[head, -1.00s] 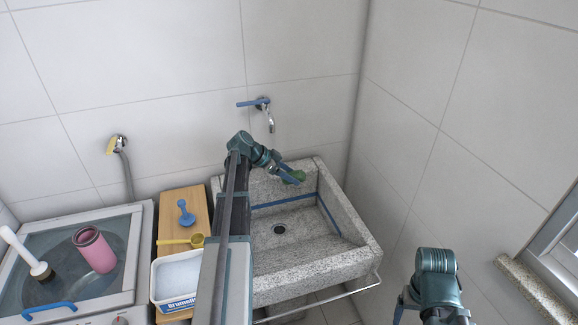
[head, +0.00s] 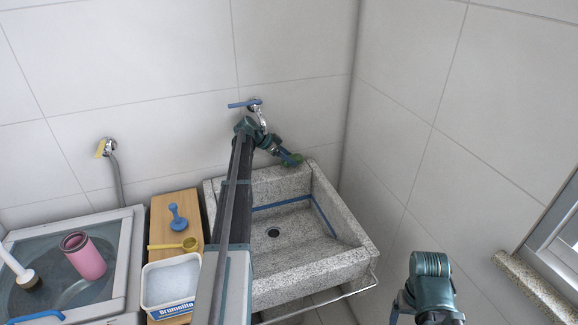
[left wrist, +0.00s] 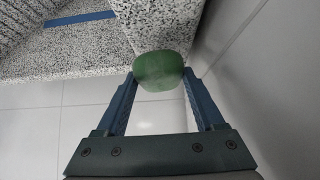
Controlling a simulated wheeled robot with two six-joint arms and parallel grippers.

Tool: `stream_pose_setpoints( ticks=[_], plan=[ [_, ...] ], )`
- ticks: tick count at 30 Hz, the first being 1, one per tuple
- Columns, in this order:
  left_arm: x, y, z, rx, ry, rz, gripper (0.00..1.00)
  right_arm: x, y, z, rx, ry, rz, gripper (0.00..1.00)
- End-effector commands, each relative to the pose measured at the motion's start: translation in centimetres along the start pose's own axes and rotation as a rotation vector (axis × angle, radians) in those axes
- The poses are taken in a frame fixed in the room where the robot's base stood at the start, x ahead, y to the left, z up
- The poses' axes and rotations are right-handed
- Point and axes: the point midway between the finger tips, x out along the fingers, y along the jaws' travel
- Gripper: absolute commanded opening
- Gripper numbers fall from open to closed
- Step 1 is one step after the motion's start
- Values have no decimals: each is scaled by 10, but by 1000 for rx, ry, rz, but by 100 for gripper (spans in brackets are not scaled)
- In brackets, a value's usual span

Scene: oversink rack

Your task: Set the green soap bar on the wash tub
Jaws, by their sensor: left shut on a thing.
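The green soap bar (head: 297,158) is held between the blue fingers of my left gripper (head: 291,160), at the back right corner of the speckled granite wash tub (head: 300,279). In the left wrist view the soap bar (left wrist: 158,71) sits between the fingertips, in front of the tub's pale rim (left wrist: 150,25). I cannot tell whether it touches the rim. Part of my right arm shows at the lower right of the head view, but its jaws are not clear.
A blue-handled tap (head: 254,105) is on the wall behind the tub. Left of it, a wooden board (head: 178,217) bears a blue plunger-like item (head: 178,217), a yellow scoop (head: 175,245) and a white powder box (head: 171,285). The basin looks empty.

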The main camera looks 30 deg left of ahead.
Motion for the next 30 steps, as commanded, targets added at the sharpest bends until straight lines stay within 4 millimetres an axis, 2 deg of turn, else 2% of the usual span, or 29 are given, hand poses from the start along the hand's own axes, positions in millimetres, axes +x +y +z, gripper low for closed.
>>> stream_pose_setpoints(
  ticks=[1, 4, 17, 18, 23, 30],
  plan=[
    [11, 1, 11, 0, 0, 0, 11, 16, -2, -1, 0, 0, 0, 82],
    [19, 1, 20, 0, 0, 0, 11, 27, -3, -2, 0, 0, 0, 82],
    [21, 1, 22, 0, 0, 0, 11, 30, -3, -2, 0, 0, 0, 82],
    [21, 1, 22, 0, 0, 0, 72, 31, -3, -2, 0, 0, 0, 82],
    [20, 1, 22, 0, 0, 0, 100, 30, -3, -2, 0, 0, 0, 82],
    [20, 1, 21, 0, 0, 0, 100, 28, -3, -2, 0, 0, 0, 82]
  ],
)
